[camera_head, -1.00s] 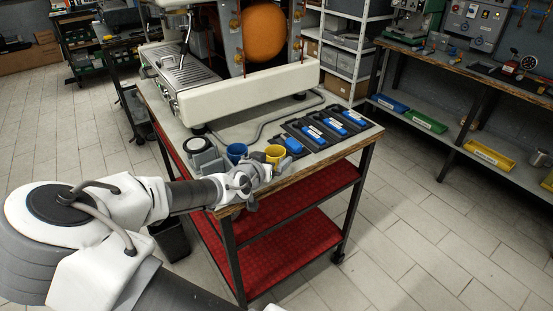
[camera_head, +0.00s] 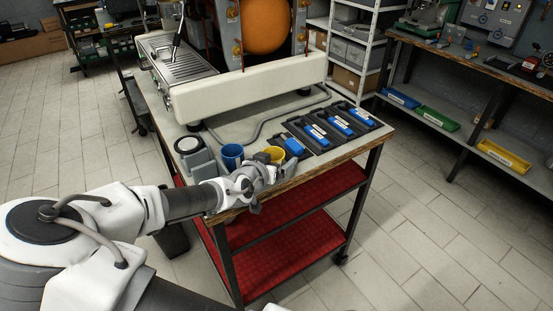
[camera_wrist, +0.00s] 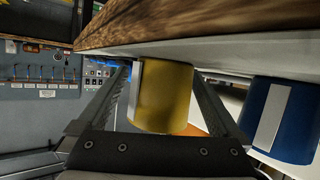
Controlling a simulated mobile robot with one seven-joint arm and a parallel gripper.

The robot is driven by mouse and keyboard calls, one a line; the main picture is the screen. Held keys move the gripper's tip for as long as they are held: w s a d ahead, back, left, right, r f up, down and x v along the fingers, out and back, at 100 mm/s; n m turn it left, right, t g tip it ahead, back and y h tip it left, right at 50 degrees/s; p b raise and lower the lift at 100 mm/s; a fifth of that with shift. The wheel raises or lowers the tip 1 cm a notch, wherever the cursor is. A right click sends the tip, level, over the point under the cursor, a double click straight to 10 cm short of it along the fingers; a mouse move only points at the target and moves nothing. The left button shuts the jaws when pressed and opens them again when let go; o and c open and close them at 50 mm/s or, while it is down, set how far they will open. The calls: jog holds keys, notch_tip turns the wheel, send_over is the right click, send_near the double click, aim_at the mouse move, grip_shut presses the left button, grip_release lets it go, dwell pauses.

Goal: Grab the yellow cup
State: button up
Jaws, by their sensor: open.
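The yellow cup (camera_head: 274,153) stands on the work table near its front edge, to the right of the blue cup (camera_head: 232,155). My gripper (camera_head: 266,164) is at the table edge, in front of the yellow cup and partly covering it in the head view. In the wrist view my gripper's (camera_wrist: 162,100) two fingers are spread, one on each side of the yellow cup (camera_wrist: 165,97), with gaps visible. The blue cup (camera_wrist: 284,120) shows to the right, outside the fingers. The far side of the yellow cup is hidden.
The wooden table edge (camera_wrist: 200,25) runs close along the fingers in the wrist view. A grey round-topped device (camera_head: 190,148) stands left of the cups. Black trays with blue tools (camera_head: 335,128) lie to the right. The white machine (camera_head: 245,93) stands behind.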

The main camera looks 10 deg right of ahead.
jog(key=shift+w+d+f, duration=0.1)
jog(key=shift+w+d, duration=0.05)
jog(key=shift+w, duration=0.05)
jog(key=c, duration=1.3)
